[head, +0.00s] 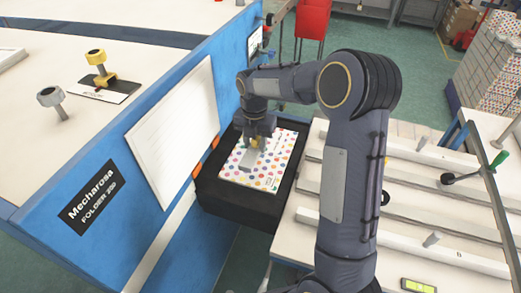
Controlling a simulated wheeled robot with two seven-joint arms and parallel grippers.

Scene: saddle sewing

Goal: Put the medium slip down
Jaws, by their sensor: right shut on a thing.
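My right gripper (256,142) is low over a black tray (240,204) between the blue machine and the white table. It is shut on the medium slip (270,172), a white sheet or stack with colourful dots. The slip lies flat inside the tray's outline; I cannot tell whether it rests on something beneath. The fingertips are partly hidden by the gripper body and wrist. My left gripper is not in view.
The blue machine (95,160), labelled Mecharosa Folder, stands left with a slanted white panel (175,128) beside the tray. A white table (420,215) with rails and knobs is at the right.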

